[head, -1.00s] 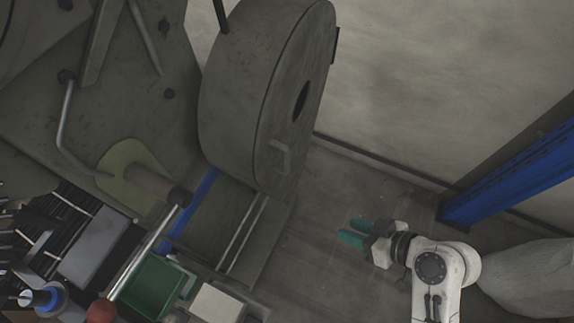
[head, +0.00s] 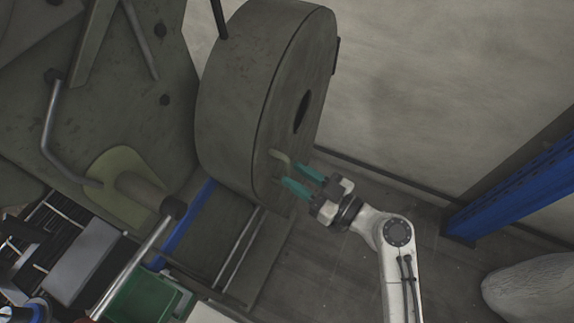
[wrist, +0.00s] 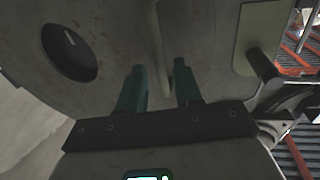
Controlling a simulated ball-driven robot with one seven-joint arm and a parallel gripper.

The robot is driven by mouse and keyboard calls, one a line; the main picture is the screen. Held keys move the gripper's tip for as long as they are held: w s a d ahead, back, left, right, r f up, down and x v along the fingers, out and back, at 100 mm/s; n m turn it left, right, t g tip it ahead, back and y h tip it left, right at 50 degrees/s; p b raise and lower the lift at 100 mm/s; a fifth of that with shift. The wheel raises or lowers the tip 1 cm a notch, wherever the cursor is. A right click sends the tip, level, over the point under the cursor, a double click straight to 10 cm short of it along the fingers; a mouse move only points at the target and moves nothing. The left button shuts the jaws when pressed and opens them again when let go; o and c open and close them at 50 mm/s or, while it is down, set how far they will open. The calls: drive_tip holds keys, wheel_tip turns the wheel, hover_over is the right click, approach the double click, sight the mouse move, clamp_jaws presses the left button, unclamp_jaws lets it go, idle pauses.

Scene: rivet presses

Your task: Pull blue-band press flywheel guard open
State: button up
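The flywheel guard (head: 292,125) is a big grey round drum with a flat face on its right side. It looks shut. A blue band (head: 188,222) runs along the press base below it. A pale curved handle (head: 279,156) sits low on the face and also shows in the wrist view (wrist: 158,40). My gripper (head: 294,176), with teal fingers, is open at the handle. In the wrist view my gripper (wrist: 158,82) has the handle between its fingers, closer to the right one. I cannot tell whether either finger touches it.
A blue upright post (head: 510,185) stands at the right by the wall. A dark hole (wrist: 70,52) is in the guard face.

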sight(287, 171)
drive_tip(key=shift+x, duration=1.7)
drive_tip(key=shift+c, duration=0.5)
clamp_jaws()
